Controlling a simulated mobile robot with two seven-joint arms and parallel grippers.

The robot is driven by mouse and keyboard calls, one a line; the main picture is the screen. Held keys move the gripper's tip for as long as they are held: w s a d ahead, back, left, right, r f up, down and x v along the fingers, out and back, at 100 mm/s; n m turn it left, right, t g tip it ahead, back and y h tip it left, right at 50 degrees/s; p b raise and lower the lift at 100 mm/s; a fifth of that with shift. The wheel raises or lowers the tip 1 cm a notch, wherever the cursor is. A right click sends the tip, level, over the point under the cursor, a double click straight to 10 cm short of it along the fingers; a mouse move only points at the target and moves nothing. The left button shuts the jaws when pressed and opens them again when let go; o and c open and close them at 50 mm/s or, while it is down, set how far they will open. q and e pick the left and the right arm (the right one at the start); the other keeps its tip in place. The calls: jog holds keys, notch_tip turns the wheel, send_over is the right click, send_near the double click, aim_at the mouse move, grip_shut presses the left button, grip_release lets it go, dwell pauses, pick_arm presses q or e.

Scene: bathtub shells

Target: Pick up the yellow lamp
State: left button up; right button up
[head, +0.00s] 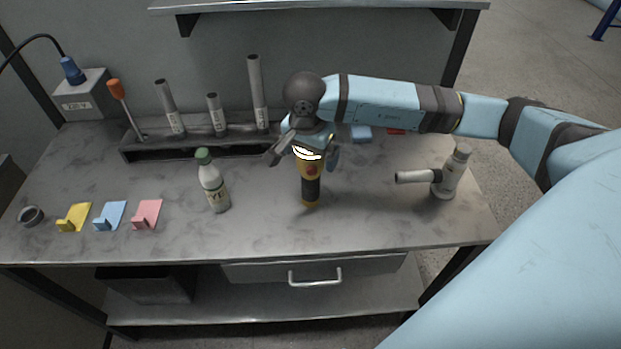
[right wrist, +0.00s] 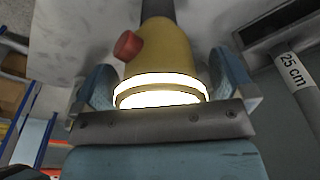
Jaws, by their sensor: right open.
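The yellow lamp (head: 311,170) stands upright on the grey workbench, with a glowing ring at its top, a red button and a dark handle below. It also shows in the right wrist view (right wrist: 165,60), with its lit end close to the gripper's palm. My right gripper (head: 305,160) is open above and around the lamp's head. In the right wrist view one finger is on each side of the yellow body. I cannot tell whether either finger touches it. My left gripper is not in view.
A green-capped bottle (head: 213,182) stands left of the lamp. A grey bottle with a sideways tube (head: 448,175) stands right. A dark rack (head: 160,151) with tubes and an orange-handled screwdriver (head: 122,103) lies behind. Coloured hooks (head: 109,215) sit front left. A shelf (head: 330,6) hangs above.

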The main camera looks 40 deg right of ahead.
jog(key=c, duration=1.3)
